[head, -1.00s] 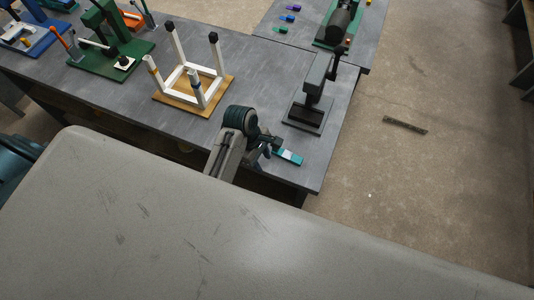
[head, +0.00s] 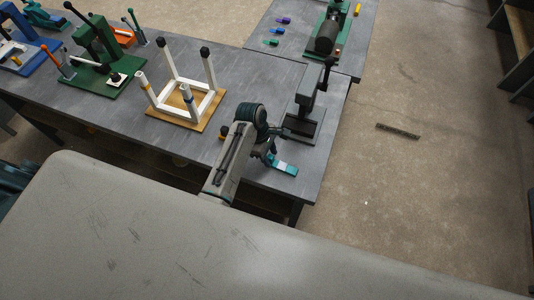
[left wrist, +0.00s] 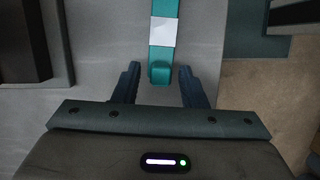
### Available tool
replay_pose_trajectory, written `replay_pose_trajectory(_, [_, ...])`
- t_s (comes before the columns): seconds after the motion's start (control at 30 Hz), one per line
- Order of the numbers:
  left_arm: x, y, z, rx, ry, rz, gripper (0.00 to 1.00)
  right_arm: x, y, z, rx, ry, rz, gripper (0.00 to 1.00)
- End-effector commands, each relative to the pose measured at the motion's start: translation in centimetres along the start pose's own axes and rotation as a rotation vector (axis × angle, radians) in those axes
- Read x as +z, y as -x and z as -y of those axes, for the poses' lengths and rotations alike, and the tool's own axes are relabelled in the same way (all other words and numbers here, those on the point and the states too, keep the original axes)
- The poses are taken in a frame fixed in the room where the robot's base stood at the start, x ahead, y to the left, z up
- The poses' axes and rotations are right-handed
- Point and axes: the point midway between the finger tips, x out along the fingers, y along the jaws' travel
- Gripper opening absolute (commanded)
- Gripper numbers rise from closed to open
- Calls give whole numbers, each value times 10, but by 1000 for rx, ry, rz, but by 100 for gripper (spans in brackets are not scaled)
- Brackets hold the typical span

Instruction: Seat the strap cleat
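A teal strip with a white band (head: 283,166) lies near the front right corner of the grey table; I cannot tell for sure whether it is the strap cleat. My left gripper (head: 268,152) is beside its left end. In the left wrist view the strip (left wrist: 163,34) runs up the picture, with a teal block at its near end. My left gripper (left wrist: 159,78) is open there, one dark finger on each side of that end, with gaps between. An upturned white chair frame (head: 187,112) stands on a wooden board. My right gripper is not in view.
A green press (head: 97,72) and an orange tool (head: 122,36) are at the back left. Small coloured pieces (head: 277,30) lie on the rear table. The table's right edge is close to the strip.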

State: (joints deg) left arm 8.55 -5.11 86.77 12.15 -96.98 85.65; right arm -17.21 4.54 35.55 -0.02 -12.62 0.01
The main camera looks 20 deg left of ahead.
Motion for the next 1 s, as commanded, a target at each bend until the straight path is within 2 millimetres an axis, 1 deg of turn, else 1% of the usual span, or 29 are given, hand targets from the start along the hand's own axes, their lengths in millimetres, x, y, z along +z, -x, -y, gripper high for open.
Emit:
replay_pose_trajectory(0.03, [0, -1, 0, 1, 0, 0, 32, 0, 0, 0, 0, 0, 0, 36])
replay_pose_trajectory(0.2, [0, 0, 0, 1, 0, 0, 0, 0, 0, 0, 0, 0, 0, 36])
replay_pose_trajectory(0.43, [1, 3, 0, 2, -1, 0, 0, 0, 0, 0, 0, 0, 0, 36])
replay_pose_trajectory(1.0, [9, 30, -1, 3, 0, 0, 0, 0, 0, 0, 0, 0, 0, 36])
